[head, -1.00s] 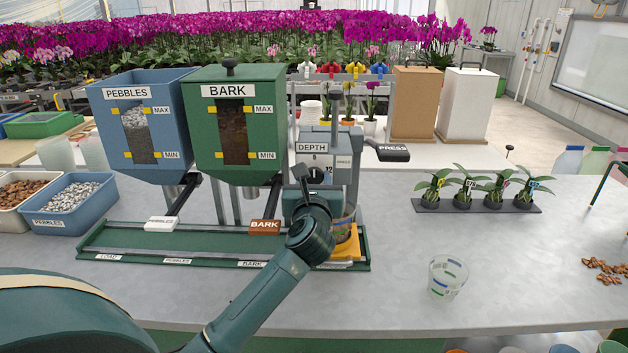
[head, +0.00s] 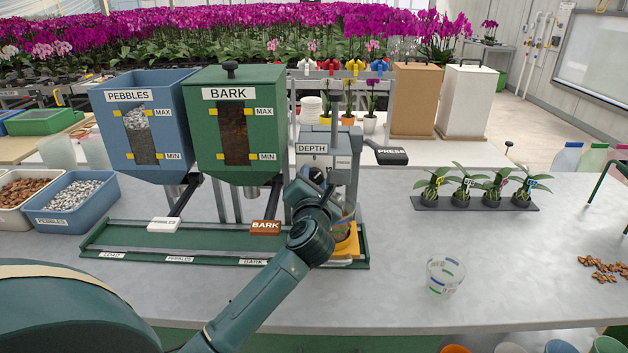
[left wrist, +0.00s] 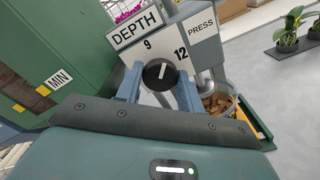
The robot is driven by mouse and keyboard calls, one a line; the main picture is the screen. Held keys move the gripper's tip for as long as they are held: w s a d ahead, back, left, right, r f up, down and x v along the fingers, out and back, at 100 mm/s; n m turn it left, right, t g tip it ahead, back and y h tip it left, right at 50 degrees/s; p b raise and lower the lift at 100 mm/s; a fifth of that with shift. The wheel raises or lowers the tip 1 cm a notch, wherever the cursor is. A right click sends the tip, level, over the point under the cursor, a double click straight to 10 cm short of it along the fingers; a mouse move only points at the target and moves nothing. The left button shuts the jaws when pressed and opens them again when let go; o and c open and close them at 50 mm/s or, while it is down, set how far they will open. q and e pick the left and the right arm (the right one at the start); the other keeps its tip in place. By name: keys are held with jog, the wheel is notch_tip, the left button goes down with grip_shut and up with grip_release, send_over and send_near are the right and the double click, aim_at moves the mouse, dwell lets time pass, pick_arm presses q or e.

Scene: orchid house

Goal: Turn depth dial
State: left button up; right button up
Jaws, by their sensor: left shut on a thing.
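The depth dial (left wrist: 160,75) is a round black knob with a white pointer line, on the pale plate under the DEPTH label (left wrist: 136,25). The numbers 9 and 12 show above it. The pointer tilts a little to the right of straight up in the left wrist view. My left gripper (left wrist: 158,84) is shut on the dial, one blue-grey finger on each side. In the head view my left gripper (head: 314,182) covers the dial at the front of the grey press (head: 342,150). My right gripper is not in view.
A pot with bark (left wrist: 216,104) sits under the press on a yellow carrier (head: 346,246). The PRESS lever (head: 391,156) sticks out to the right. Left stand the green bark hopper (head: 272,120) and blue pebbles hopper (head: 175,130). A clear cup (head: 445,276) stands on the right; bench around it is free.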

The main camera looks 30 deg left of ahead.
pick_arm(q)
jog(key=m, duration=0.4)
jog(key=shift+m, duration=2.9)
jog(key=o, duration=1)
jog(key=b+v, duration=0.1)
jog(key=v, duration=1.2)
jog(key=shift+s, duration=0.15)
